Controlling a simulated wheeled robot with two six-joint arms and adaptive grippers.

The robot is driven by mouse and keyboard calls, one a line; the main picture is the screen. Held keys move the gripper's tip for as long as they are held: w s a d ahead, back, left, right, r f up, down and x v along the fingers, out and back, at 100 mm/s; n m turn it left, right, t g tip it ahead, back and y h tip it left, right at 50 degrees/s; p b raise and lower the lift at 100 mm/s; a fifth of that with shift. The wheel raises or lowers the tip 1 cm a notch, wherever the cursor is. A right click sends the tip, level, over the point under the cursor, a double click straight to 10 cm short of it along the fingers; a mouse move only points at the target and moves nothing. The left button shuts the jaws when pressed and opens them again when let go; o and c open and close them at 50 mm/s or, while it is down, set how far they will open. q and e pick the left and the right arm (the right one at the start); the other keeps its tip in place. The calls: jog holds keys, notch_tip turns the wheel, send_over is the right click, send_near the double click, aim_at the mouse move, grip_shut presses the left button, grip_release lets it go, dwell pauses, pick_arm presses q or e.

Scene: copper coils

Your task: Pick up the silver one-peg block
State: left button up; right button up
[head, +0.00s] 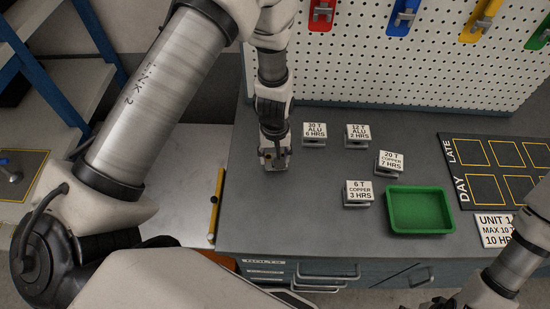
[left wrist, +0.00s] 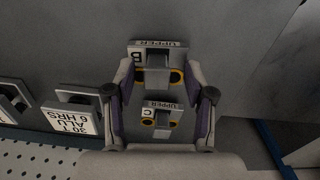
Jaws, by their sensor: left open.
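One block is marked UPPER B (left wrist: 158,48), and the other, marked UPPER C (left wrist: 160,105), is nearer the gripper's base. Both show yellow-ringed dark spots and a grey raised part. Neither looks gripped. I cannot tell which is the silver one-peg block. In the head view the gripper mostly hides them.
Labelled card blocks stand to the right: 30 T ALU (head: 314,130), 12 T ALU (head: 357,132), 20 T COPPER (head: 389,161) and 6 T COPPER (head: 358,191). A green tray (head: 420,228) and a black schedule board (head: 460,150) lie farther right. A white pegboard (head: 400,70) rises behind.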

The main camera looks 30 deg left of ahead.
pick_arm(q)
jog(key=shift+w+d+f, duration=0.1)
jog(key=shift+f, duration=0.15)
jog(key=shift+w, duration=0.1)
jog(key=shift+c, duration=1)
grip_shut()
jog(key=shift+r, duration=0.1)
